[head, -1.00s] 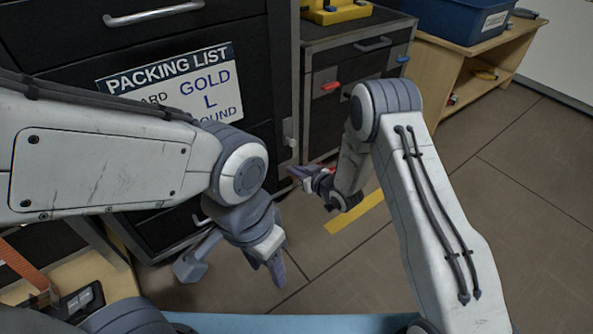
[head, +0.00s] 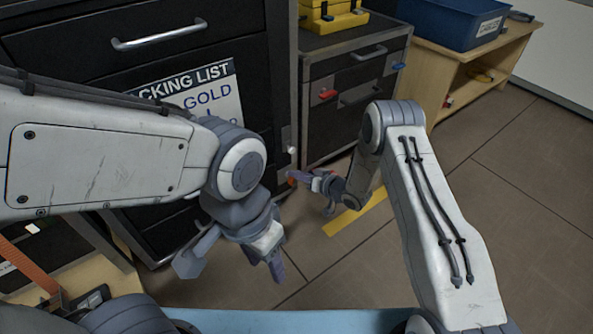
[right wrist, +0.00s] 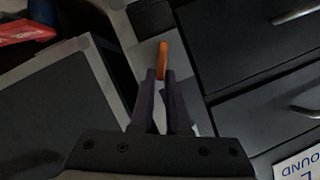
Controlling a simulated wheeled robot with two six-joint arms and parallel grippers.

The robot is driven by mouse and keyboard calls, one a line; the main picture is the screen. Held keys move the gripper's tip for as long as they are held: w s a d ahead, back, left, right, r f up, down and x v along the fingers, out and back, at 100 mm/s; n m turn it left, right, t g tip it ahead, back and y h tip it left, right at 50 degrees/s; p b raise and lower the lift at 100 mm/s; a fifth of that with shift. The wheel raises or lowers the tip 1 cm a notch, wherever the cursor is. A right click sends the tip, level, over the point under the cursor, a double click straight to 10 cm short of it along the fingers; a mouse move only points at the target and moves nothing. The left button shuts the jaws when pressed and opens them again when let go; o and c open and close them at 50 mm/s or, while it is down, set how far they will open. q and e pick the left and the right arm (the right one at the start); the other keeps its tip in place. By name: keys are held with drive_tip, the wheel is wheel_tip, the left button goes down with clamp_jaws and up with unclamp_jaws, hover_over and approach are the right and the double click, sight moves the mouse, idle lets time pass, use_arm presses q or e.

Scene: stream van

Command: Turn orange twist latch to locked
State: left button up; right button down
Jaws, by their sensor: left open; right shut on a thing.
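The orange twist latch (right wrist: 162,58) shows in the right wrist view as a narrow upright tab on a grey strip beside black drawers. My right gripper (right wrist: 161,78) is shut on its near end, with one dark finger on each side. In the head view, a small orange bit of the latch (head: 291,181) shows at my right gripper (head: 296,178), near the black cabinet's right edge. The fingers hide the rest. My left gripper (head: 277,268) is open and empty, hanging low over the floor, away from the latch.
The black cabinet (head: 190,55) carries a packing list sign (head: 212,98). A smaller cabinet (head: 350,125) with a red latch (head: 328,95) and a blue latch (head: 398,66) stands beside it. A wooden shelf (head: 447,60) holds a blue bin (head: 452,20). Floor at right is clear.

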drive_tip(key=shift+w+d+f+m+y+b, duration=0.2)
drive_tip(key=shift+f+m+y+b, duration=0.5)
drive_tip(key=shift+m, duration=0.95)
drive_tip(key=shift+w+d+f+m+y+b, duration=0.2)
drive_tip(key=shift+m+y+b, duration=0.25)
drive_tip(key=shift+m+y, duration=0.9)
drive_tip(key=shift+w+d+f+m+y+b, duration=0.1)
drive_tip(key=shift+d+f+m+y+b, duration=0.35)
drive_tip(key=shift+m, duration=1.55)
drive_tip(key=shift+a+r, duration=0.15)
drive_tip(key=c, duration=0.9)
unclamp_jaws()
drive_tip(key=shift+s, duration=0.1)
drive_tip(key=p+v, duration=0.4)
drive_tip(key=v, duration=0.6)
drive_tip(key=shift+p, duration=0.3)
